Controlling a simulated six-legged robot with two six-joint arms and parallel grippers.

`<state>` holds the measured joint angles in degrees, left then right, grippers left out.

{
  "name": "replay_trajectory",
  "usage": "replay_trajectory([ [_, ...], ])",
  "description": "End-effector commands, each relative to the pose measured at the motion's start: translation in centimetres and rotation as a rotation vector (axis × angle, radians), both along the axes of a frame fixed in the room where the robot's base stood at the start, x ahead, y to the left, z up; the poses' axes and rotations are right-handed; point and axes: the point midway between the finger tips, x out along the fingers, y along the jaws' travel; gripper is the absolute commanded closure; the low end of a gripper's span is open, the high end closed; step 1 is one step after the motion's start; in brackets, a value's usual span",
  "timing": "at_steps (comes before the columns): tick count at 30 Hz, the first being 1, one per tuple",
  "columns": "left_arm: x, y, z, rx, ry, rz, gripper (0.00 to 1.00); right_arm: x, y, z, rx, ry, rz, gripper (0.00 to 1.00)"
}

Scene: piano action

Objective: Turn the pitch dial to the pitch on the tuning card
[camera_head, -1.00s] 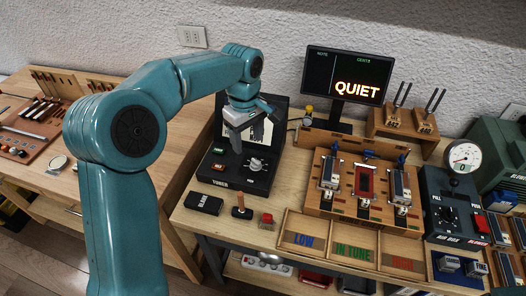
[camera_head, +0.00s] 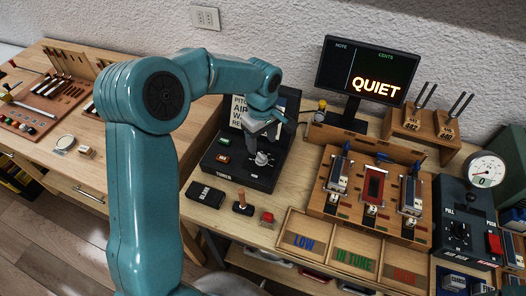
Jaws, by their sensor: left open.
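The black tuner box (camera_head: 240,175) stands at the left of the workbench. Its pale pitch dial (camera_head: 262,158) sits on the right of its top face. The tuning card (camera_head: 239,108) stands upright behind the box; "PITCH" and "AIR" can be made out, and my arm hides the rest. My left gripper (camera_head: 255,146) points down just above and beside the dial. Its jaws are open, and whether a finger touches the dial cannot be told. My right gripper is not in view.
A monitor (camera_head: 367,72) reading "QUIET" stands behind. A wooden reed jig (camera_head: 370,190) and a labelled tray (camera_head: 338,252) stand to the right.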

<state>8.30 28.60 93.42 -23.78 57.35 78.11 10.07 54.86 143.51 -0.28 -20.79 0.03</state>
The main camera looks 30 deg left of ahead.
Motion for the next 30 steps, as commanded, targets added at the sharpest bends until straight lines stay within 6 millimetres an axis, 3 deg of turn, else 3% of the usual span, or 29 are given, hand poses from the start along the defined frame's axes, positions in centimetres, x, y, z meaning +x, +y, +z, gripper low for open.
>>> replay_trajectory([
  [3,0.0,0.0,-2.7,0.000,0.006,-0.002,0.39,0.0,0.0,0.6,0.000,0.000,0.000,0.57],
  [9,0.2,0.0,-5.7,0.000,0.002,-0.001,0.39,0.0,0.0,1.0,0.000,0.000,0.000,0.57],
  [21,0.4,0.0,-6.9,0.000,-0.001,0.000,0.39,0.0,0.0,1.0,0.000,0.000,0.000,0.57],
  [22,0.4,0.0,-6.9,0.000,-0.001,0.000,0.42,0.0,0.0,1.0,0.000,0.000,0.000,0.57],
  [27,0.4,-0.1,-6.8,0.000,-0.001,0.000,0.93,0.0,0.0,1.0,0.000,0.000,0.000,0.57],
  [30,0.4,-0.1,-6.8,0.000,0.000,-0.001,0.93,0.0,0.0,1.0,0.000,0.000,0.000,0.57],
])
